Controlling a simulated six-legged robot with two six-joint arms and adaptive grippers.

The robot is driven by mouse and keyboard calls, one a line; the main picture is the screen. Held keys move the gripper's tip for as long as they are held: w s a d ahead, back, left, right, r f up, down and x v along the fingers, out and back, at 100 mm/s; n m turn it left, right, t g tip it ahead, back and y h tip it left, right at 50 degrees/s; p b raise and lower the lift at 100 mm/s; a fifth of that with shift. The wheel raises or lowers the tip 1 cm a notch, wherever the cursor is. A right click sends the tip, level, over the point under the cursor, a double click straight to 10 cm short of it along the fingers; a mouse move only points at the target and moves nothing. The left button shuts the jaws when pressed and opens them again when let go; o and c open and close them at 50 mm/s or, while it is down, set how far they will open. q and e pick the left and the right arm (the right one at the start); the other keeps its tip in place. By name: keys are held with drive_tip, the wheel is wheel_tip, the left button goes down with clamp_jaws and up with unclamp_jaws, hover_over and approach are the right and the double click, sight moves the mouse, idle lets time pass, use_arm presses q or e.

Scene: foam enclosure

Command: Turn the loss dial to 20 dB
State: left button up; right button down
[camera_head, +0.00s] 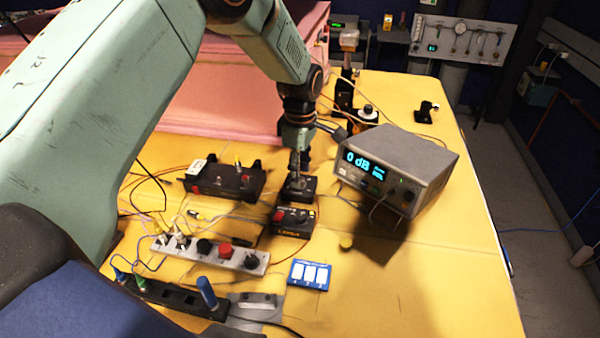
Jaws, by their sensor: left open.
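A grey box instrument (425,156) stands turned at an angle on the yellow table, its lit blue display (362,163) reading 0 dB. A dark knob (408,195) is at the right of its front panel. My left gripper (296,170) points down, open, over a small black box (312,190) left of the instrument. The fingers are close to the top of this box and hide most of what is on it. I cannot tell whether they touch a dial there. No loss dial label is readable. My right gripper is not in view.
A black box with a red knob (291,220) is just in front. A grey control strip (212,254), a black box with cables (226,181) and a blue-white card (310,274) lie nearby. A pink foam block (225,100) stands behind. The table's right front is clear.

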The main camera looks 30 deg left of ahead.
use_arm(q)
drive_tip(key=shift+f, duration=0.6)
drive_tip(key=shift+s+f, duration=0.1)
drive_tip(key=shift+f, duration=0.05)
drive_tip(key=shift+a, duration=0.1)
drive_tip(key=shift+c, duration=0.3)
clamp_jaws()
